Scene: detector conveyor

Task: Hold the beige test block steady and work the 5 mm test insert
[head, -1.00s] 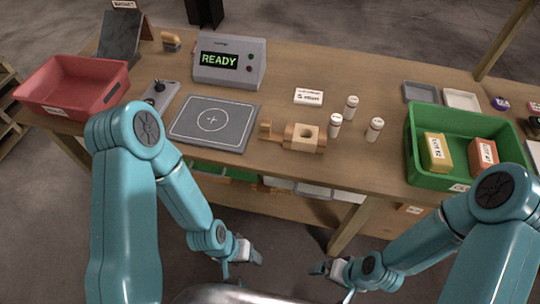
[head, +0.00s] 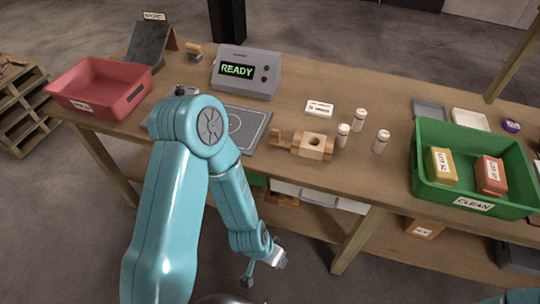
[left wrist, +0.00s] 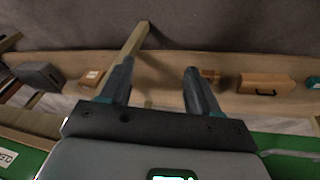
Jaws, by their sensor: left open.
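The beige test block (head: 313,145) sits on the table in the head view, a dark round hole in its top. A smaller wooden piece (head: 277,136) adjoins its left side. Several white cylinders with dark reddish bands stand to its right, one being the near cylinder (head: 342,135); I cannot tell whether any is the 5 mm test insert. My left gripper (head: 263,271) is open, low in front of the table, well below and left of the block. Its two fingers are apart and empty in the left wrist view (left wrist: 158,72). My right gripper is out of view.
A white label card (head: 319,108) lies behind the block. A grey device reading READY (head: 246,72) stands behind a square grey pad (head: 250,128). A red bin (head: 98,88) is at left, a green CLEAN bin (head: 472,195) with boxes at right. The lower shelf holds items.

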